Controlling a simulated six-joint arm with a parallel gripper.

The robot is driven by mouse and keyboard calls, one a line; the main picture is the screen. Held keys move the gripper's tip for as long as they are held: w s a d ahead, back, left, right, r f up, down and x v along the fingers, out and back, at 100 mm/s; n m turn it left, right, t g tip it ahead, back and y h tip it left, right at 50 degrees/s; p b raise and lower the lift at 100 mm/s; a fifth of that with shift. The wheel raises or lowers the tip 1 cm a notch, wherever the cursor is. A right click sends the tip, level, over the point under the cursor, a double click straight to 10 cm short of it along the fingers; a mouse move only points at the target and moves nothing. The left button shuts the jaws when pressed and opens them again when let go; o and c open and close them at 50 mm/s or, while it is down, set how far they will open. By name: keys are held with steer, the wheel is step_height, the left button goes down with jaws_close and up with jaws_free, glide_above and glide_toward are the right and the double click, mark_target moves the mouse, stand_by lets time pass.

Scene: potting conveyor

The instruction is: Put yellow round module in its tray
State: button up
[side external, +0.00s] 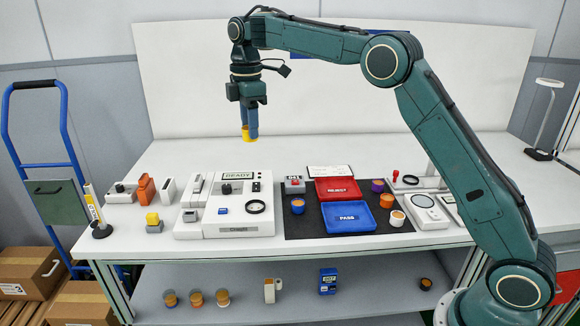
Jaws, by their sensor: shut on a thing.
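My gripper (249,131) is at the upper middle of the side external view, pointing down high above the white table. Its blue fingers are shut on the yellow round module (246,134), which hangs in the air, partly hidden by the fingers. Two open trays lie on the dark mat to the lower right: a red tray (338,199) marked REJECT behind and a blue tray (346,226) marked PASS in front. No module shows in either tray.
Round modules stand beside the trays: a blue and orange one (298,206) on the left, several more on the right, including a purple one (377,186). A white machine (238,216) marked READY stands left of the mat. The table's back is mostly clear.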

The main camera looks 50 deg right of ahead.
steer(key=s+d+f, duration=0.2)
steer(key=s+d, duration=0.3)
steer(key=d, duration=0.4)
glide_above(335, 218)
step_height(335, 218, down, 3)
steer(key=shift+d+r, duration=0.1)
steer(key=shift+r, duration=0.05)
step_height(335, 218, down, 20)
stand_by(1.0)
steer(key=o, duration=1.1)
steer(key=shift+c, duration=0.2)
